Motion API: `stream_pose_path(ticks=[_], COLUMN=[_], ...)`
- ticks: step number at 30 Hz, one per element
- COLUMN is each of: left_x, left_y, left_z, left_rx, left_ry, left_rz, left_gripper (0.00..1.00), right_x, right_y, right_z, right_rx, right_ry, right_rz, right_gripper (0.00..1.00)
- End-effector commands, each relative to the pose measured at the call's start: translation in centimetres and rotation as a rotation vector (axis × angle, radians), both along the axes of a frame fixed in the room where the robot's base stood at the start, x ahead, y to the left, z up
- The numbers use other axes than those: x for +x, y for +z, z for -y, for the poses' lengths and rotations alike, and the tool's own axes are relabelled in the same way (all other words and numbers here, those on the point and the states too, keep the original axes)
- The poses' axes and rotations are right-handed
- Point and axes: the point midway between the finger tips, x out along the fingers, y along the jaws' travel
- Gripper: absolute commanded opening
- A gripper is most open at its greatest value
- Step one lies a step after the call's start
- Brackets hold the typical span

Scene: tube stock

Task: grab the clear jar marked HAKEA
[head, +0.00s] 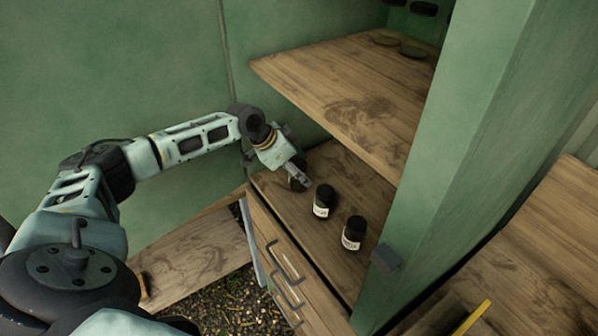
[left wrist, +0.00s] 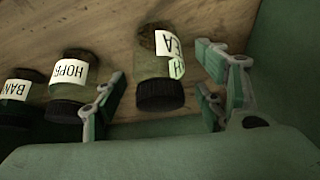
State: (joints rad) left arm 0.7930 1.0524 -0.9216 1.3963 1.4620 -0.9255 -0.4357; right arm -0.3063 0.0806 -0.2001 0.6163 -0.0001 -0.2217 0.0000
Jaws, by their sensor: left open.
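In the head view my left gripper (head: 300,178) is over the lower shelf at the far end of the jar row. There the HAKEA jar is mostly hidden by the gripper.
A jar with a label starting "HOP" (left wrist: 72,78) stands close beside my left finger. A jar marked "BAN" (left wrist: 20,95) stands beyond it. The wooden upper shelf (head: 330,95) overhangs the lower shelf (head: 335,165). A green post (head: 455,150) is on the right.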

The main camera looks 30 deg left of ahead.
Motion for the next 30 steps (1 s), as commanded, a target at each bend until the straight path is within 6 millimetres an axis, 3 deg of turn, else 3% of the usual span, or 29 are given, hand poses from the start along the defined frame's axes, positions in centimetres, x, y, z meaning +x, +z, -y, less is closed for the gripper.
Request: stream_pose_path(ticks=[7,27,30], left_x=[0.1,0.1,0.1], left_y=[-0.2,-0.1,-0.1], left_z=[0.0,0.0,0.0], left_rx=[0.002,0.001,0.001], left_ry=[0.0,0.0,0.0], left_rz=[0.0,0.002,0.002], left_gripper=[0.65,0.06,0.05], right_x=[1.8,0.6,0.6], right_y=[0.1,0.0,0.0], right_z=[-0.2,-0.1,-0.1], right_rx=[0.003,0.002,0.002], right_ry=[0.0,0.0,0.0], right_rz=[0.027,0.008,0.008], right_gripper=[0.6,0.6,0.6])
